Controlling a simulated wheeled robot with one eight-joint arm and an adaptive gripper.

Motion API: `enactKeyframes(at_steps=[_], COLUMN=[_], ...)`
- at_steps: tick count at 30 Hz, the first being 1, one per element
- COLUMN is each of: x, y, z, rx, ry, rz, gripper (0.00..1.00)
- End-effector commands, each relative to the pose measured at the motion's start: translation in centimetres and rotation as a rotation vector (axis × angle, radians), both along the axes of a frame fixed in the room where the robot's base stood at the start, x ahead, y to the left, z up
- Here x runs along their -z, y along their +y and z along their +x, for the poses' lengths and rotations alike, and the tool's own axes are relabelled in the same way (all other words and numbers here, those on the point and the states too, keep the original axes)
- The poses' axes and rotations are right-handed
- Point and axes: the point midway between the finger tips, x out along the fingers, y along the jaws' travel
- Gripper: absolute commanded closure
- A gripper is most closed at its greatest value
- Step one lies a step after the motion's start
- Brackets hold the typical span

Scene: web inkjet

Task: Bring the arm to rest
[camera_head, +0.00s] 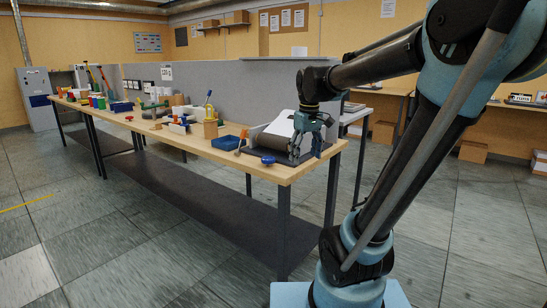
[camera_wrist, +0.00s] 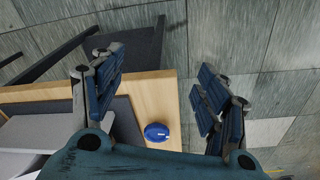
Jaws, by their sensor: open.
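My gripper (camera_head: 308,150) hangs over the near right end of the long wooden workbench (camera_head: 262,172), its fingers pointing down. It also shows in the wrist view (camera_wrist: 160,95), where its two blue-grey fingers stand wide apart with nothing between them held. My arm reaches in from the right in the head view. A blue round object (camera_head: 267,160) lies on the bench left of my gripper. In the wrist view the blue round object (camera_wrist: 157,132) appears below and between the fingers, apart from them. A dark tilted stand with white paper (camera_head: 282,126) sits right behind my gripper.
A blue tray (camera_head: 226,142), a wooden block with tools (camera_head: 210,128) and several coloured items line the bench to the left. A grey partition (camera_head: 235,92) runs behind it. Tiled floor (camera_head: 100,255) is clear in front. Cardboard boxes (camera_head: 473,152) stand at the back right.

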Motion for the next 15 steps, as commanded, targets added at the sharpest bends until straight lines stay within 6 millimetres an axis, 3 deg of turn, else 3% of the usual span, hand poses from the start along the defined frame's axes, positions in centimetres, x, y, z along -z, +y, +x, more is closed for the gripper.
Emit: enactKeyframes(at_steps=[6,15], x=[3.7,10.0], y=[-3.1,-6.1], z=[-5.4,-12.1], rx=[0.144,0.339], ry=[-0.027,-0.065], rz=[0.013,0.033], gripper=[0.32,0.32])
